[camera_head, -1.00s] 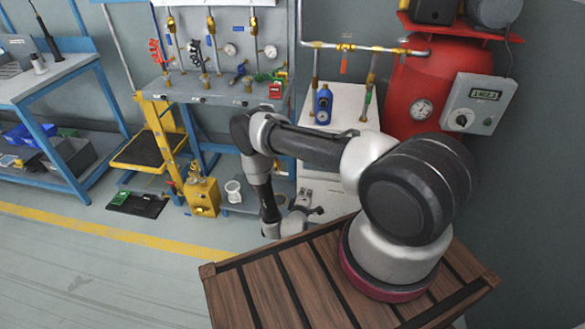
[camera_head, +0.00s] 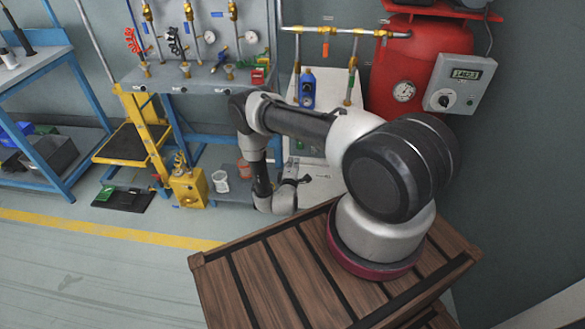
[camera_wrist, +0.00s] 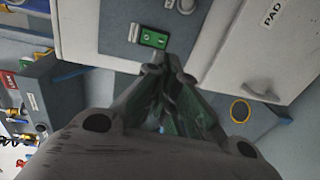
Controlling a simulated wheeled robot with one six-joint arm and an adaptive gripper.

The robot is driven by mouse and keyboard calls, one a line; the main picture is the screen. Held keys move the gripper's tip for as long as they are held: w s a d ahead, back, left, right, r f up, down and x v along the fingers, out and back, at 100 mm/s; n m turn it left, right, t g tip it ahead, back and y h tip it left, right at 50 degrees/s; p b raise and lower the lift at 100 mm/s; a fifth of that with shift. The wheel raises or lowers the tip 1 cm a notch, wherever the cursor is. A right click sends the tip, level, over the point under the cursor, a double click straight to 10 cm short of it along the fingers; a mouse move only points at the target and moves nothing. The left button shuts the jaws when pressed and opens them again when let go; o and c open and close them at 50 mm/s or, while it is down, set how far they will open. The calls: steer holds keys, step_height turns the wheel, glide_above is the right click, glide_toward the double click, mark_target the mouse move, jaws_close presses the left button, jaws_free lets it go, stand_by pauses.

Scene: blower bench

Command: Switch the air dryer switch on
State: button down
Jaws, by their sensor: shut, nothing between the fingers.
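A small green switch plate (camera_wrist: 153,38) with a white mark sits on the grey panel (camera_wrist: 120,30) of a white cabinet in the wrist view. It looks like the dryer switch, but I cannot read a label confirming this. In the head view the white cabinet (camera_head: 345,117) stands behind my arm, which hides part of its front. My gripper (camera_wrist: 166,69) is shut and empty, its tips just below the plate in the picture; I cannot tell whether they touch. In the head view my gripper (camera_head: 298,182) is low before the cabinet, small and partly hard to make out.
A red tank (camera_head: 430,65) and a grey control box (camera_head: 458,85) with display and dial stand right of the cabinet. A yellow valve unit (camera_head: 188,187) is at left. Open floor (camera_head: 90,265) lies at front left.

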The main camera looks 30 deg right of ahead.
steer(key=x, duration=0.8)
steer(key=shift+w+d, duration=0.1)
